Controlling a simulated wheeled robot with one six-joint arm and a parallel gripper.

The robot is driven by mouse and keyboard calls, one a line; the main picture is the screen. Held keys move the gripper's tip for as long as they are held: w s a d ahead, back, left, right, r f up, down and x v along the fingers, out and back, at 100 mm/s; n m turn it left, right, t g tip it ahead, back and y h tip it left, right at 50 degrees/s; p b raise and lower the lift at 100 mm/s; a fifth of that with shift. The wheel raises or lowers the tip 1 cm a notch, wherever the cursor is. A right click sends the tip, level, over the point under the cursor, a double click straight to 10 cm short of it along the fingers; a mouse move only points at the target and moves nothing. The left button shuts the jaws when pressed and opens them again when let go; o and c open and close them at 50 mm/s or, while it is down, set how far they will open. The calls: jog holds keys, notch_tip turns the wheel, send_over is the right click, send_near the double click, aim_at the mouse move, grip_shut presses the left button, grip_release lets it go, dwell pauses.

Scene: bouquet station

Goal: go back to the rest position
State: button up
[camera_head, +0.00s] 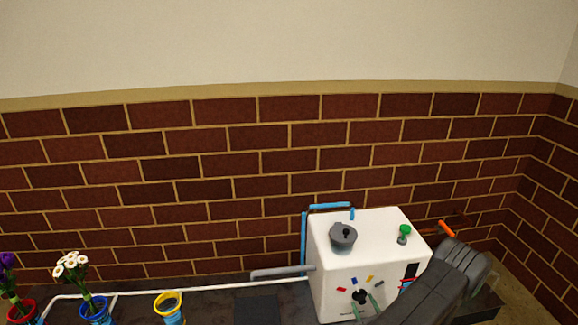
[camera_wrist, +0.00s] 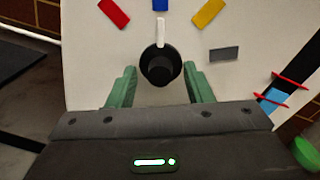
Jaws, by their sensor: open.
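My gripper (camera_wrist: 160,88) is open in the wrist view, with its two green fingers on either side of and just below a black dial (camera_wrist: 159,66). I cannot tell whether the fingers touch the dial. The dial has a white pointer aimed up at a blue mark (camera_wrist: 160,4), with a red mark (camera_wrist: 114,13) to the left and a yellow mark (camera_wrist: 208,13) to the right. The dial is on the front of a white box (camera_head: 331,272) in the head view. There my gripper (camera_head: 366,308) shows at the box front, partly hidden by my dark arm.
A grey knob (camera_head: 343,236) and a green handle (camera_head: 404,232) stand on the box top. A blue pipe (camera_head: 304,240) runs along its left side. On the left are a yellow-rimmed pot (camera_head: 169,303), a blue pot with white flowers (camera_head: 95,310) and a red pot (camera_head: 22,312). A brick wall is behind.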

jog(key=m, duration=0.4)
dwell(0.3)
